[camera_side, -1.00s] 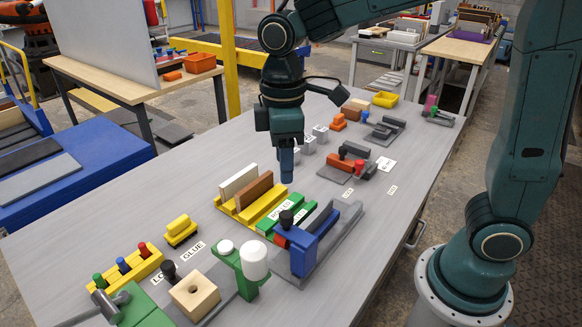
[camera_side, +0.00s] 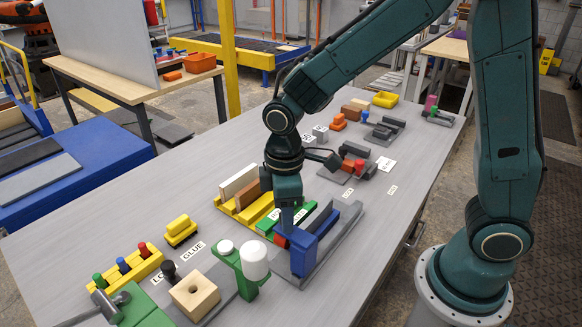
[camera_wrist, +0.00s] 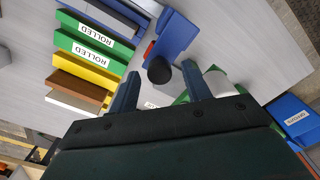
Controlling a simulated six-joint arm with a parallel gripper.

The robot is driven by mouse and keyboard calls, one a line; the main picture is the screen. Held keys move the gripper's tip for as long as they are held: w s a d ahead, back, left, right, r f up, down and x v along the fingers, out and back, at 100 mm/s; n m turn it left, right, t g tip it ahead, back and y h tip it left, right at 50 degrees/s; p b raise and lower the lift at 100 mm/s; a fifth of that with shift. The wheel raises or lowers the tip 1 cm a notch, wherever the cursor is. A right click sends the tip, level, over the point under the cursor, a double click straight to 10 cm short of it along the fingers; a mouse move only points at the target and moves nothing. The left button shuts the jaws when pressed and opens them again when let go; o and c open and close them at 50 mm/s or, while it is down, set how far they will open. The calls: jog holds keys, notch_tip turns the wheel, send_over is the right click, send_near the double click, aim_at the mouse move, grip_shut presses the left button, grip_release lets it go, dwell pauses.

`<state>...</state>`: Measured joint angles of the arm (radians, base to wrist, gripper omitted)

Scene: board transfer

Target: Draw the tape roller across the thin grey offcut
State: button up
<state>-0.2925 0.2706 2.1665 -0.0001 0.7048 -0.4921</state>
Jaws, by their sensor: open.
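The tape roller (camera_side: 303,255) is a blue block with a red part and a black knob; it stands at the front end of a grey fixture. In the wrist view its blue body (camera_wrist: 178,36) and black knob (camera_wrist: 160,71) show. My gripper (camera_wrist: 160,70) is open, with its fingers to either side of the knob in that view. In the side view my gripper (camera_side: 289,220) is right over the roller and hides the knob. A thin dark grey strip (camera_side: 319,215), likely the offcut, lies along the fixture behind the roller.
Green blocks labelled ROLLED (camera_wrist: 92,45), with yellow, brown and white boards, stand beside the fixture. A green stand with a white cylinder (camera_side: 254,262) is close in front of the roller.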

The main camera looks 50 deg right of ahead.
jog(key=shift+f, duration=0.1)
grip_shut()
jog(key=shift+d, duration=0.15)
jog(key=d, duration=2.4)
jog(key=shift+d, duration=0.15)
jog(key=shift+c, duration=1.1)
grip_release()
jog(key=shift+o, duration=1.1)
